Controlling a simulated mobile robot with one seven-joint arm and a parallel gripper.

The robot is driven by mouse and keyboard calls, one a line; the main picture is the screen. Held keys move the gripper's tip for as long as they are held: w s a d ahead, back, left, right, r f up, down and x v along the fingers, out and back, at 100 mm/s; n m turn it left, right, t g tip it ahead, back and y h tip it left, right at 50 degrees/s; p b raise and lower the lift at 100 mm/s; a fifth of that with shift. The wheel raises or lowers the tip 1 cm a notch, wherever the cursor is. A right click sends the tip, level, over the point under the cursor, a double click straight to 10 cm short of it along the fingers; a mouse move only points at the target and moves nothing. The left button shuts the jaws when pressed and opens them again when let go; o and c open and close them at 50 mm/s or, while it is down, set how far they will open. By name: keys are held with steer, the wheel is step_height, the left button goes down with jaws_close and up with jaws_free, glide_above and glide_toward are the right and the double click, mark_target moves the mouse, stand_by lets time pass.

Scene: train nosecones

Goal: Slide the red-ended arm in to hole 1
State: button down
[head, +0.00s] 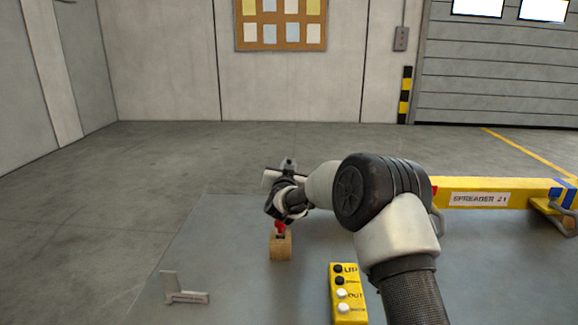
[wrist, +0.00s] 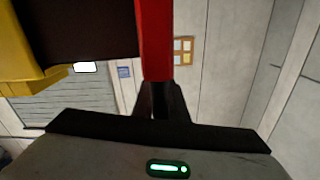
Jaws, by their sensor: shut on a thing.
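My gripper (head: 281,220) points down over the lower middle of the head view. In the wrist view, the gripper's dark fingers (wrist: 161,100) are shut on a red bar (wrist: 154,42), which runs from them to the top edge. In the head view, a small red part (head: 280,226) shows just under the gripper, above a tan block (head: 281,247). I cannot tell whether the red part touches the block. The rest of the red-ended arm is hidden or out of frame. I cannot make out hole 1 or any number marking it.
A yellow beam labelled SPREADER (head: 470,194) lies at right, partly behind my arm. A yellow button box (head: 347,293) stands at front. A grey bracket (head: 184,296) lies at lower left. In the wrist view, a yellow part (wrist: 22,75) and dark shape (wrist: 80,30) fill the upper left.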

steer(key=shift+w+d, duration=0.1)
steer(key=shift+d, duration=0.25)
steer(key=c, duration=1.8)
jaws_free()
steer(key=shift+d, duration=0.1)
steer(key=shift+r, duration=0.15)
step_height(320, 180, up, 10)
steer(key=p, duration=0.2)
steer(key=shift+p, duration=0.35)
